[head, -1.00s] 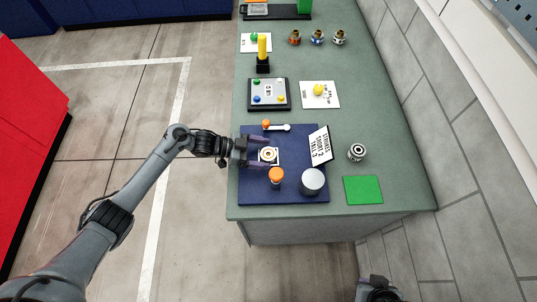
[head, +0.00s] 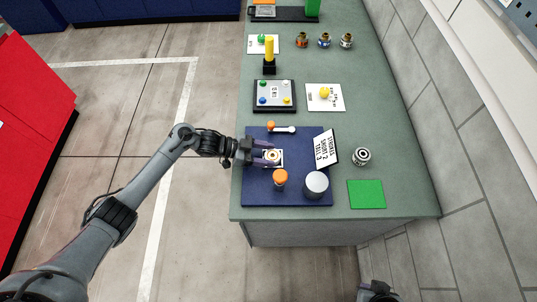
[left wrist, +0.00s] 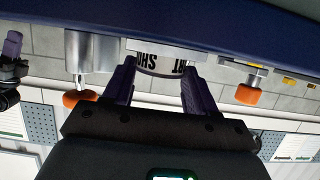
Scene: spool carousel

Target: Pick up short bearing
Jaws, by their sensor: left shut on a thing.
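The short bearing (head: 272,156) is a pale ring-shaped piece on a white square at the left of the blue mat (head: 300,197). In the left wrist view the bearing (left wrist: 160,60) shows its side with a black-lettered label, upside down, partly reading "SHO". My left gripper (head: 271,156) is shut on it, one finger on each side. The fingers (left wrist: 158,85) touch its sides in the left wrist view. Its underside is hidden. A dark part of my right arm (head: 378,291) shows at the bottom edge; its fingers are not clear.
On the mat are an orange-topped tool (head: 280,180), a grey cylinder (head: 316,184), an orange-ended lever (head: 281,128) and a tilted sign (head: 326,149). A ringed metal part (head: 361,156) and a green square (head: 366,194) are to the right. A button panel (head: 274,95) stands behind.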

